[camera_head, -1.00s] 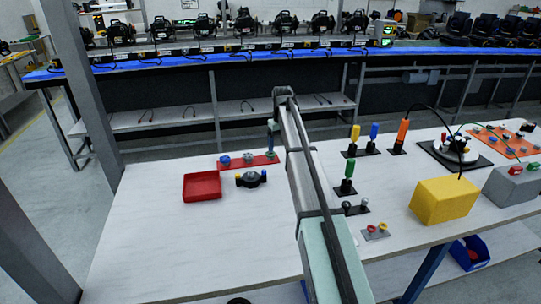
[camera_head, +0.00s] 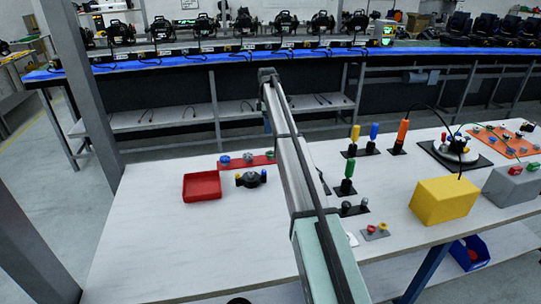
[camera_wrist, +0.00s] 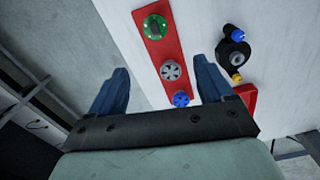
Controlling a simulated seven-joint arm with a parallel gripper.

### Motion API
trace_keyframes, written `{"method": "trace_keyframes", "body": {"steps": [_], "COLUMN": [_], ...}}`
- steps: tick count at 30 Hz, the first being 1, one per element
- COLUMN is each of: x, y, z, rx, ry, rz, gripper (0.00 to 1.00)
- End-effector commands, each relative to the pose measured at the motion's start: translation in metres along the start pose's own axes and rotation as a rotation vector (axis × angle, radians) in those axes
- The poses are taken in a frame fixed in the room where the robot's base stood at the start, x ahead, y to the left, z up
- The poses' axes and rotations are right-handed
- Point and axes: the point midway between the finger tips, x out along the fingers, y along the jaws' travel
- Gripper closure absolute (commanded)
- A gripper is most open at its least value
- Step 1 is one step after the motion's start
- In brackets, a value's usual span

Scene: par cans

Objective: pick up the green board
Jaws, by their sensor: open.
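A round green piece (camera_wrist: 156,26) with a dark bar across it sits at the far end of a red strip (camera_wrist: 150,45) in the wrist view. A grey round knob (camera_wrist: 171,70) and a blue one (camera_wrist: 181,99) sit on the same strip. In the head view the red strip (camera_head: 233,165) lies near the table's back edge, its right end partly behind my arm. I see no separate flat green board. My gripper (camera_wrist: 160,65) is open and empty, its two blue fingers apart on either side of the strip, seemingly above it. In the head view my gripper is largely hidden.
A red tray (camera_head: 202,187) and a black round part (camera_head: 251,179) stand left of my arm. Upright coloured handles (camera_head: 347,187), a yellow box (camera_head: 444,200) and a grey box (camera_head: 511,184) stand right. The table's front left is clear.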

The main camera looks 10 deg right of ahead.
Motion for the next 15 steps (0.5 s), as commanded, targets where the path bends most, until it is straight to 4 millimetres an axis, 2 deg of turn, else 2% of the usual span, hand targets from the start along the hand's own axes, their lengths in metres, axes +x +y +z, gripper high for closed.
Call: {"method": "trace_keyframes", "body": {"steps": [3,8,15], "x": [0.0,0.002,0.025], "y": [0.0,0.0,-0.001], "z": [0.0,0.0,0.0], "rx": [-0.1,-0.157,-0.16], "ry": [0.0,0.0,0.0], "rz": [-0.001,-0.001,-0.003], "gripper": [0.2,0.2,0.2]}}
